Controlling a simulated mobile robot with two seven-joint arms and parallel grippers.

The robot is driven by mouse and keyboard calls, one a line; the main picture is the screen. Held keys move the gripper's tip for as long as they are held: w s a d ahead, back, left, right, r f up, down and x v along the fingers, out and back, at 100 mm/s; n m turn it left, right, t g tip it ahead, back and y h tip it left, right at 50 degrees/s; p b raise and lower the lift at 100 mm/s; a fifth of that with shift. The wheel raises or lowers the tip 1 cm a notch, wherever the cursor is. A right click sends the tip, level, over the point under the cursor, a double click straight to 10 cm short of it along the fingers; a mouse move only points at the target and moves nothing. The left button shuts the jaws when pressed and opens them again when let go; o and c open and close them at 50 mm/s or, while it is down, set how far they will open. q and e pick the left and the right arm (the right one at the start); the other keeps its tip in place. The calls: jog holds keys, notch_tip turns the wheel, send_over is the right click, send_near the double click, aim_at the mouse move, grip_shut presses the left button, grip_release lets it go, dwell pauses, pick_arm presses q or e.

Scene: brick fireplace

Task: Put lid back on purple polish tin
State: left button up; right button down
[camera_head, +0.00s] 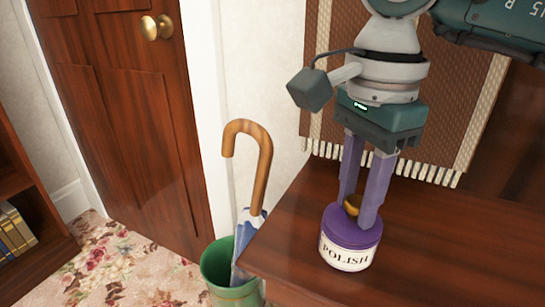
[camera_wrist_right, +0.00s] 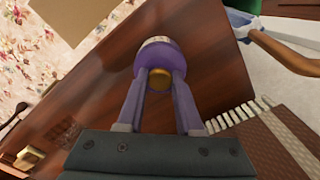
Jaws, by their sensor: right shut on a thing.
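The purple polish tin (camera_head: 345,255) stands upright on the wooden table, with a cream label reading POLISH. Its purple lid (camera_head: 340,230) is at the top of the tin, and it has a round brass knob (camera_head: 352,205). I see no clear gap between lid and tin. My right gripper (camera_head: 358,208) points down from above, its two purple fingers shut on the knob. In the right wrist view, the knob (camera_wrist_right: 159,79) sits between the fingers, with the lid (camera_wrist_right: 158,55) just beyond. My left gripper is in neither view.
The dark wooden table (camera_head: 440,265) has bare room right of the tin. A green bin (camera_head: 217,270) with a wooden-handled umbrella (camera_head: 262,165) stands left of the table edge. A fringed brown hanging (camera_head: 425,140) is behind. A door (camera_head: 120,120) and bookshelf (camera_head: 25,200) are at left.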

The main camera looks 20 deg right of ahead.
jog(key=shift+c, duration=2.4)
grip_release()
jog(key=shift+o, duration=0.2)
jog(key=o, duration=0.4)
jog(key=shift+o, duration=0.2)
jog(key=shift+r+p, duration=2.6)
jog(key=shift+r, duration=0.95)
